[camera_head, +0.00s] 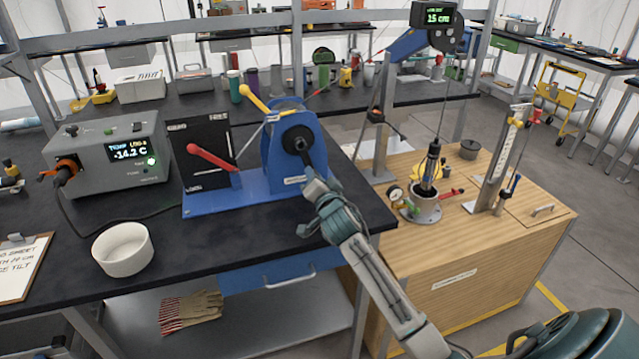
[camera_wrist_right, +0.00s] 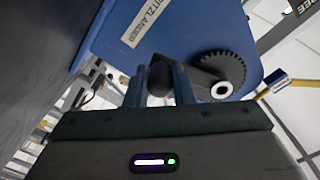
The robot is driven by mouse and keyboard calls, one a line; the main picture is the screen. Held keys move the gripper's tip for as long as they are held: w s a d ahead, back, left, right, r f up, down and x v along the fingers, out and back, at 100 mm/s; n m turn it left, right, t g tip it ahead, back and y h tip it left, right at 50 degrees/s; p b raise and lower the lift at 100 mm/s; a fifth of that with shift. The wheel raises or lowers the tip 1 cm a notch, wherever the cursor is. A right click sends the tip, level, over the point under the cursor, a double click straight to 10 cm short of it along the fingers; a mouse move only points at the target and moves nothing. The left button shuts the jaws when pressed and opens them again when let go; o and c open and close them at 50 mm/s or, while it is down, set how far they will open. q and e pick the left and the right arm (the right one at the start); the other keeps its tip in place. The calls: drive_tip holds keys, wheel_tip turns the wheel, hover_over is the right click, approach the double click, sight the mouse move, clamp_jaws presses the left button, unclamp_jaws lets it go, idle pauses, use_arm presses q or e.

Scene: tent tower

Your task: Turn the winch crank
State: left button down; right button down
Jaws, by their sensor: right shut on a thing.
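The winch (camera_head: 281,158) has a blue housing on a blue base plate, standing on the dark bench top. Its black crank (camera_head: 297,141) is on the side facing me. My right gripper (camera_head: 309,174) reaches it from below. In the right wrist view, the right gripper (camera_wrist_right: 161,82) is shut on the crank's dark handle knob, with a finger on each side. The crank arm (camera_wrist_right: 196,82) runs right from the knob to a pale hub in front of a dark toothed wheel (camera_wrist_right: 224,68). The fingers partly hide the knob. My left gripper is not in view.
A black panel with a red lever (camera_head: 211,157) and a yellow-handled lever (camera_head: 254,99) stand close to the winch. A grey temperature box (camera_head: 105,150) and white bowl (camera_head: 122,249) are left. A wooden cabinet (camera_head: 455,262) with a gauge and probe stands right.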

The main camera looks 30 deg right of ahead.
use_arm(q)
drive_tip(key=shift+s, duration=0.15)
use_arm(e)
drive_tip(key=c, duration=1.3)
unclamp_jaws()
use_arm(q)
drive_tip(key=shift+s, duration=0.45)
use_arm(e)
drive_tip(key=shift+o, duration=0.2)
drive_tip(key=shift+s+f, duration=0.1)
drive_tip(key=shift+s, duration=0.1)
drive_tip(key=shift+b+v, duration=0.4)
drive_tip(key=shift+v, duration=0.8)
use_arm(q)
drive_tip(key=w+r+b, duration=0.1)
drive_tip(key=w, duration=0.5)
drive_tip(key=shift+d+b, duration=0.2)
drive_tip(key=shift+b, duration=0.1)
use_arm(e)
drive_tip(key=v, duration=0.8)
